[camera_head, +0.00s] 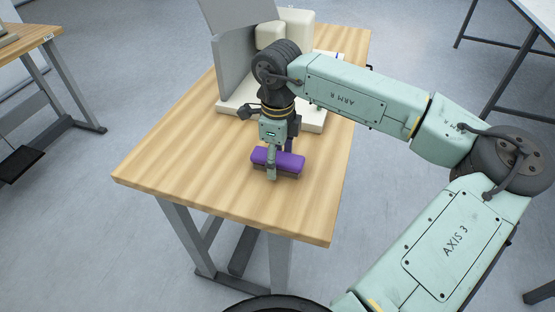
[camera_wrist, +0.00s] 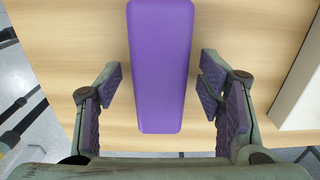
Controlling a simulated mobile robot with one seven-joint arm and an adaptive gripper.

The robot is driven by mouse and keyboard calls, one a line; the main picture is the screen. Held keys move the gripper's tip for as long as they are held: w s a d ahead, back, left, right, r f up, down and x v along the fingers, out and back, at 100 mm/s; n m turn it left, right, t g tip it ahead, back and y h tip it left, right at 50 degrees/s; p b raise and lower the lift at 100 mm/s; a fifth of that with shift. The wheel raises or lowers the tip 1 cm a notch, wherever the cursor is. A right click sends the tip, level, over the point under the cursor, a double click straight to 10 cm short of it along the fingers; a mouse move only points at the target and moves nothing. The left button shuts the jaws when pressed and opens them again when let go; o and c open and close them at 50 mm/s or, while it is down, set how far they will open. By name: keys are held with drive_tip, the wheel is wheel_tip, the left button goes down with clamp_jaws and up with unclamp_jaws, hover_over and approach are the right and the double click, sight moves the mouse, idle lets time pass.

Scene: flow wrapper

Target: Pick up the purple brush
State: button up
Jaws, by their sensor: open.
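The purple brush (camera_head: 289,161) lies on the wooden table (camera_head: 185,165) in the head view, with a dark strip under its purple top. My gripper (camera_head: 273,174) points down at it, with one finger in front of the brush. In the wrist view the brush (camera_wrist: 161,65) runs from the top edge down to between the fingers of my gripper (camera_wrist: 160,103). The fingers are open, one on each side of the brush, with wood showing in both gaps.
A pale machine base (camera_head: 312,123) with a grey upright panel (camera_head: 229,65) and cream blocks (camera_head: 297,24) stands behind my gripper on the table. The table's left and front parts are clear. Other tables stand at the far left and right.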

sight(278, 159)
drive_tip(key=shift+c, duration=0.6)
drive_tip(key=c, duration=1.2)
drive_tip(key=shift+o, duration=0.2)
drive_tip(key=shift+r, duration=0.2)
drive_tip(key=shift+r+b, duration=0.4)
drive_tip(key=shift+r, duration=0.25)
drive_tip(key=shift+s+d+r+b, duration=0.1)
drive_tip(key=shift+s+r+b, duration=0.15)
drive_tip(key=shift+r, duration=0.2)
drive_tip(key=shift+s+r+b, duration=0.2)
drive_tip(key=shift+r+b, duration=0.05)
drive_tip(key=shift+r, duration=0.15)
drive_tip(key=s+b, duration=0.1)
drive_tip(key=s, duration=0.4)
drive_tip(key=s+d+r+b, duration=0.1)
drive_tip(key=s, duration=0.4)
drive_tip(key=s+d+b, duration=0.1)
drive_tip(key=s, duration=0.4)
drive_tip(key=shift+d+r, duration=0.15)
drive_tip(key=shift+r, duration=0.2)
